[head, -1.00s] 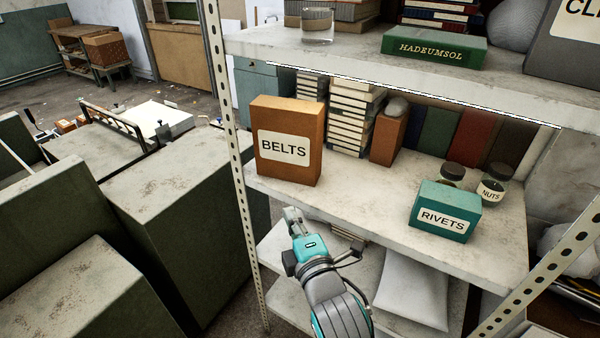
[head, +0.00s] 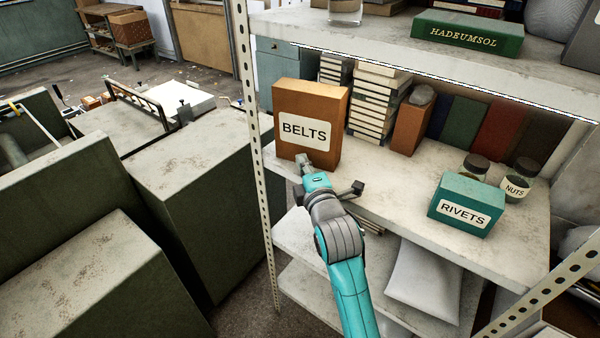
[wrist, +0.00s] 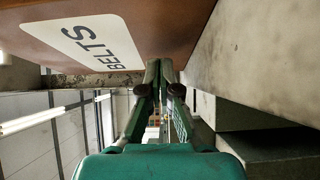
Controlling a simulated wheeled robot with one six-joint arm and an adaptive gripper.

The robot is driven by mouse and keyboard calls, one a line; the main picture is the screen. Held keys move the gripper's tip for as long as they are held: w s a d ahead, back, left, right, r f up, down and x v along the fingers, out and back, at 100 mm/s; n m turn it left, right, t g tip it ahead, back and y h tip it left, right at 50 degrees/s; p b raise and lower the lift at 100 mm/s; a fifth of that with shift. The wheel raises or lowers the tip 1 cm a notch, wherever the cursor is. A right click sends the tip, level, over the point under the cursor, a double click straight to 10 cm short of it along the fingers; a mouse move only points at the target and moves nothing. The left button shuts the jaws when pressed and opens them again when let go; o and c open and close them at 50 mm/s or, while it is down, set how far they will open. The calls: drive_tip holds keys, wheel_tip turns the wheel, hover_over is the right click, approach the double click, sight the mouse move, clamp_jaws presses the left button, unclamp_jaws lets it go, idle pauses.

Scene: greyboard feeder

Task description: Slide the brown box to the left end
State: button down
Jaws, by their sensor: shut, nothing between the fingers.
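The brown box labelled BELTS (head: 330,105) stands upright on the middle shelf (head: 400,190), near its left end and close to the left metal post. In the wrist view the box (wrist: 175,25) fills the top, its label turned sideways. My gripper (head: 302,160) is in front of the box's lower front face, near the shelf's front edge. In the wrist view its two fingers (wrist: 159,70) are together with nothing between them. The fingertips look very close to the box; I cannot tell whether they touch it.
Right of the box stand stacked books (head: 375,105) and a smaller brown box (head: 412,125). A teal RIVETS box (head: 466,205) and a NUTS jar (head: 516,183) are farther right. The perforated post (head: 250,120) borders the left end. Another shelf hangs above.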

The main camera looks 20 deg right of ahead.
drive_tip(key=shift+w+d, duration=0.25)
drive_tip(key=shift+d, duration=0.05)
drive_tip(key=shift+w+d, duration=0.65)
drive_tip(key=shift+d, duration=0.1)
drive_tip(key=shift+a, duration=0.15)
